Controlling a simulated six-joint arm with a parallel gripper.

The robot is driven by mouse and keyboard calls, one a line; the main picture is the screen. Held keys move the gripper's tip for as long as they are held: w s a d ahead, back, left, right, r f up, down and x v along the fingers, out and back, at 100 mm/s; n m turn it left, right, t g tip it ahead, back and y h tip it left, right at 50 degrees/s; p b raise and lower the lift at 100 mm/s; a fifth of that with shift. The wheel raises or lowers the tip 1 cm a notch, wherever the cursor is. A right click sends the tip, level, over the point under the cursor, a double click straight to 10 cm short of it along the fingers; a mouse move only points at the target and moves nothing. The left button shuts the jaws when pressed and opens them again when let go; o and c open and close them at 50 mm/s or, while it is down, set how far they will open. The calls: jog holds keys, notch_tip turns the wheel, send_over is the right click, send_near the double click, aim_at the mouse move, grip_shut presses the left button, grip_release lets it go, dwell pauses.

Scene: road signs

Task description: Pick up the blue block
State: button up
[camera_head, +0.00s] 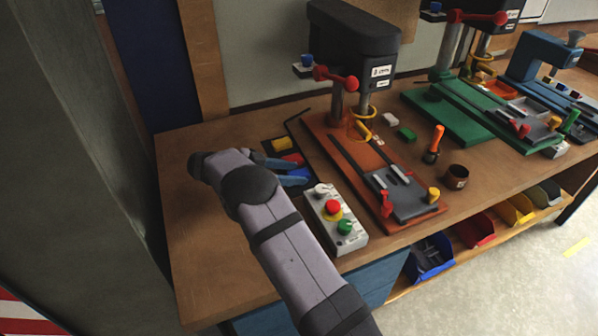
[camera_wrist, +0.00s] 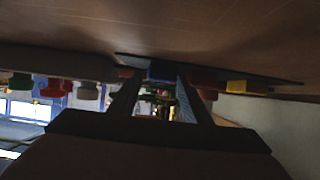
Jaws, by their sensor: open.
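The blue block (camera_head: 300,172) lies on a dark mat (camera_head: 272,153) on the workbench, partly hidden by my gripper (camera_head: 299,173). In the wrist view the blue block (camera_wrist: 162,74) shows between the tips of my gripper (camera_wrist: 157,80), which are apart. My gripper is open, low over the bench, with its two blue-grey fingers pointing at the block. I cannot tell whether either finger touches it.
A red block (camera_head: 294,159) and a yellow block (camera_head: 283,143) lie on the mat behind the blue one. A control box (camera_head: 335,222) with buttons stands in front. A drill press (camera_head: 352,45) on an orange base (camera_head: 343,150) stands to the right.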

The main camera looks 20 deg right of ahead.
jog(key=shift+d+f, duration=0.15)
jog(key=shift+d, duration=0.15)
jog(key=shift+c, duration=0.3)
jog(key=c, duration=0.9)
